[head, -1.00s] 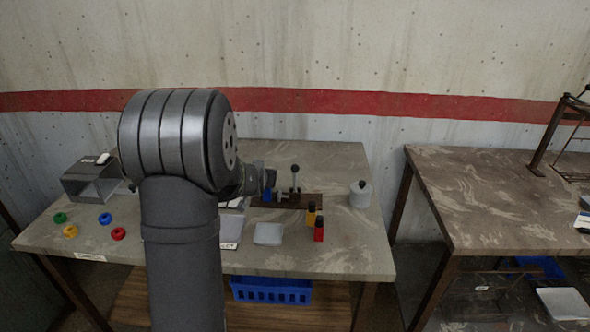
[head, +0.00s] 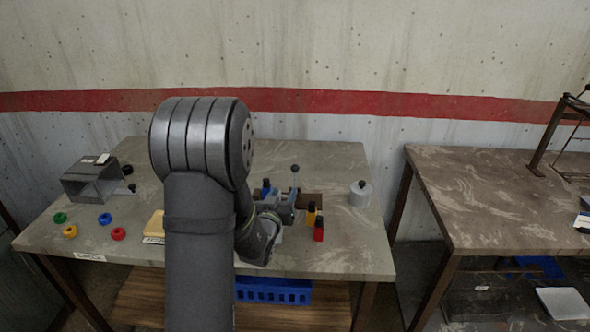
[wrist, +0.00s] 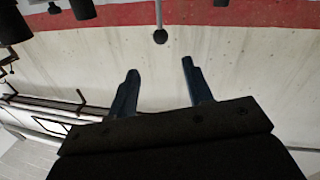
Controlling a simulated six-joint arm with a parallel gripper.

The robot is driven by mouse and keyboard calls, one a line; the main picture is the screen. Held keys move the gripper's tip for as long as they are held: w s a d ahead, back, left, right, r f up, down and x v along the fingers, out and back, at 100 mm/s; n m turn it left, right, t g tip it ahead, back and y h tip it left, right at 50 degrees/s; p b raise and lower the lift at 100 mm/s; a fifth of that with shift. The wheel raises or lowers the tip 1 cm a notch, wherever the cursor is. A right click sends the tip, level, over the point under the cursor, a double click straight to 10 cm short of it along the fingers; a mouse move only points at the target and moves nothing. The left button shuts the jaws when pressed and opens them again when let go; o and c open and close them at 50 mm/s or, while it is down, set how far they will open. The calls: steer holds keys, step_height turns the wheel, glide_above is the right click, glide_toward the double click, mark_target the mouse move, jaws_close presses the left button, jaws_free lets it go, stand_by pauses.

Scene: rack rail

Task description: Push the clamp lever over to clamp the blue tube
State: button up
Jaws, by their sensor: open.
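The clamp lever (head: 295,181) stands upright with a black ball knob at its top, near the back middle of the table. The blue tube (head: 266,188) shows just left of it, partly hidden by my arm. My gripper (head: 295,201) is open beside the lower part of the lever; whether it touches cannot be told. In the wrist view, which looks upside down, my two dark fingers (wrist: 161,88) are spread and empty. The lever's ball knob (wrist: 160,36) appears beyond the fingertips, roughly in line with the gap between them.
A white canister (head: 360,194) is farther right. Several coloured rings lie at the left, near a grey open box (head: 91,183). The front right of the table is clear.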

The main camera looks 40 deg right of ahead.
mark_target(294, 171)
steer(key=x, duration=1.4)
steer(key=shift+c, duration=0.5)
jaws_close()
